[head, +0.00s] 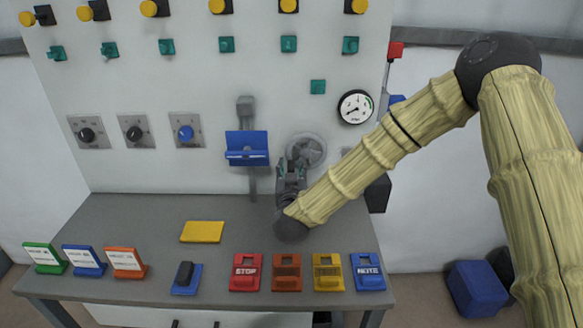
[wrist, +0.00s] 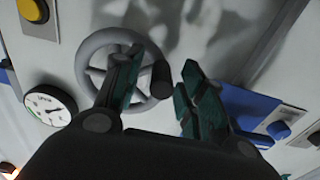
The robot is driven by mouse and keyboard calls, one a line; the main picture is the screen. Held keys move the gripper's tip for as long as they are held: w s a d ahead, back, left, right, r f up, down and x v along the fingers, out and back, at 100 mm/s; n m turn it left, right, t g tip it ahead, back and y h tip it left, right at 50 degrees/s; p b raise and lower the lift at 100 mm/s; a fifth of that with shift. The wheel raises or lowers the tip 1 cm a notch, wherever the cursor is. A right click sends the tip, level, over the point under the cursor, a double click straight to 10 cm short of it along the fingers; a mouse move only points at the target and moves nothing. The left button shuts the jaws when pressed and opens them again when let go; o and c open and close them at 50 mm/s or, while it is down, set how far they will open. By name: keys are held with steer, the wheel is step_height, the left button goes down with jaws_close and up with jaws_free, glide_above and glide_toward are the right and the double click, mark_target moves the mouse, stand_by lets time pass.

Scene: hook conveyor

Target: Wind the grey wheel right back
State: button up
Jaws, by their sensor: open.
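The grey wheel (head: 309,148) is a spoked handwheel on the upright white panel, partly covered by my gripper in the head view. In the wrist view the wheel (wrist: 86,58) shows large, with a dark crank knob (wrist: 161,76) standing out at its right side. My gripper (head: 291,163) is in front of the wheel's lower left. In the wrist view my gripper (wrist: 163,58) is open, one finger across the wheel's face and the other right of the knob. The knob appears between the fingers; I cannot tell whether either finger touches it.
A blue tray-like hook piece (head: 247,158) hangs just left of my gripper. A round gauge (head: 356,107) is at the upper right. Below, the grey table (head: 130,215) bears a yellow plate (head: 202,232) and several coloured signs and plates along its front.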

steer(key=shift+w, duration=0.2)
jaws_close()
steer(key=shift+a+r+m, duration=0.1)
steer(key=shift+a+m, duration=0.05)
steer(key=shift+m, duration=0.15)
